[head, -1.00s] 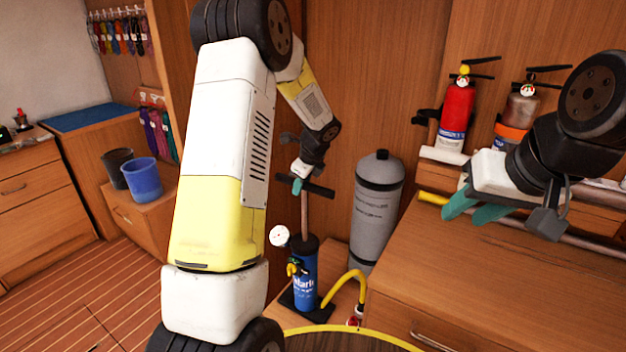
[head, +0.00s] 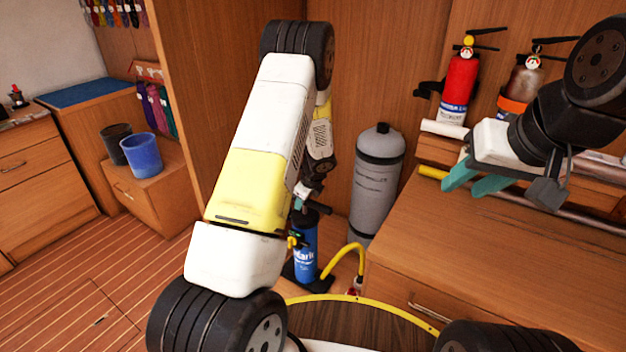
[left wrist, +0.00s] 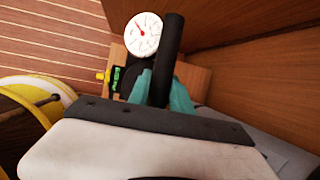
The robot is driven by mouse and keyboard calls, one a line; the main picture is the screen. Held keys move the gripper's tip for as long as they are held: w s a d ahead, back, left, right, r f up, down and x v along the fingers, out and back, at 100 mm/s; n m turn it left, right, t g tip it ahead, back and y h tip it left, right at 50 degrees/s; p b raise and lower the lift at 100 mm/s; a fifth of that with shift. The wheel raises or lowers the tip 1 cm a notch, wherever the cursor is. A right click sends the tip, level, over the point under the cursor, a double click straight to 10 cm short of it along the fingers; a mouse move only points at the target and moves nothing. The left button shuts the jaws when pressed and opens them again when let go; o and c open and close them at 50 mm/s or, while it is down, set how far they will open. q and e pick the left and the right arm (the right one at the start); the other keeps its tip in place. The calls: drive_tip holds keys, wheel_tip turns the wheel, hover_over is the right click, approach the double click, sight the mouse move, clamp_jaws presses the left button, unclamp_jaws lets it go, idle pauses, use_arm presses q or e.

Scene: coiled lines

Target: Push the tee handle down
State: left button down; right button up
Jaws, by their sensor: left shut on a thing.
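The tee handle (head: 319,207) is a black crossbar low over the blue pump (head: 306,250), close to the top of its barrel. In the left wrist view the handle (left wrist: 171,45) runs up between the teal fingers of my left gripper (left wrist: 164,88), which is shut on it. In the head view my left gripper (head: 299,204) is partly hidden behind my arm. The pump's white gauge (left wrist: 143,36) shows beside the handle in the left wrist view. My right gripper (head: 462,188) is open and empty above the wooden counter.
A grey cylinder (head: 376,185) stands right of the pump, against the wooden wall. A yellow hose (head: 345,252) curves from the pump's base. The wooden counter (head: 470,260) lies at the right.

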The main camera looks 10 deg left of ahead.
use_arm(q)
drive_tip(key=shift+s+f, duration=0.1)
drive_tip(key=shift+f, duration=0.2)
drive_tip(key=c, duration=1.2)
unclamp_jaws()
drive_tip(key=shift+o, duration=0.2)
drive_tip(key=shift+r, duration=0.25)
drive_tip(key=v, duration=0.7)
drive_tip(key=shift+d+r, duration=0.15)
